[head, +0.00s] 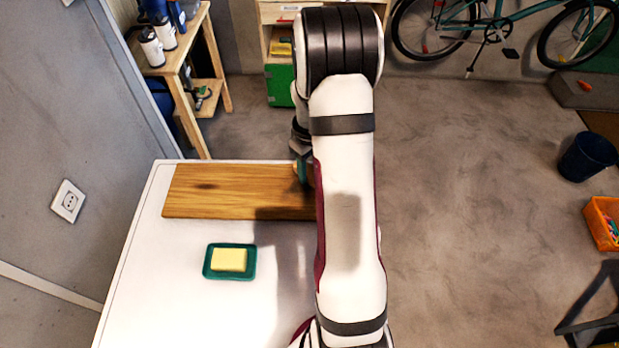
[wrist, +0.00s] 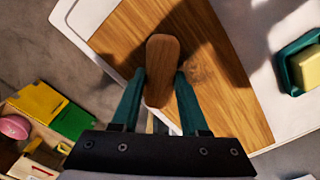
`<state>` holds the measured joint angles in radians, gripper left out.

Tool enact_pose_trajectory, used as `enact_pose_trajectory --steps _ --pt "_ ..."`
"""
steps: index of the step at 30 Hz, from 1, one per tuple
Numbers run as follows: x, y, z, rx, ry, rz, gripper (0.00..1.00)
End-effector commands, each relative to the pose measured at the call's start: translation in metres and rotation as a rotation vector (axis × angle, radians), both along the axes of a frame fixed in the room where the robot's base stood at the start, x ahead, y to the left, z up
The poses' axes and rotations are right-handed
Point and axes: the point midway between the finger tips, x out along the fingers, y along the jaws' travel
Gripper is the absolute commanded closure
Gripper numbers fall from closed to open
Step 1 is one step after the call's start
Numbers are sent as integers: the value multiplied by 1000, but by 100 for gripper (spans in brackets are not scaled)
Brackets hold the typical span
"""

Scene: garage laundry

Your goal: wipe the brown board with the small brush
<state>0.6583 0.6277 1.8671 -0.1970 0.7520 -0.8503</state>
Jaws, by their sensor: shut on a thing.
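The brown board (head: 232,200) lies on the white table top in the head view, and it fills much of the wrist view (wrist: 215,75). The small brush (wrist: 161,68) shows in the wrist view as a rounded brown wooden back over the board. My gripper (wrist: 157,84) is shut on the brush, with one green finger on each side of it. The bristles are hidden, so I cannot tell whether they touch the board. In the head view my gripper (head: 303,172) is at the right part of the board, mostly hidden by my arm.
A green dish (head: 208,270) with a yellow block (head: 229,260) lies in front of the board. The white table (head: 150,290) is otherwise clear at the left. A wooden shelf (head: 185,75) with bottles stands behind. A grey wall is at the left.

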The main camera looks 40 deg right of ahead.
Motion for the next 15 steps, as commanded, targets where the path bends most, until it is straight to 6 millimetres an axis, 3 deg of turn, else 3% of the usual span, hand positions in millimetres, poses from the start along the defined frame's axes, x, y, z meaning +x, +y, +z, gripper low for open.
enact_pose_trajectory --steps 7,12,15 --pt "16 -16 0 -1 -1 0 100" --pt "27 -4 0 0 0 2 100" --pt "19 2 0 1 1 0 100"
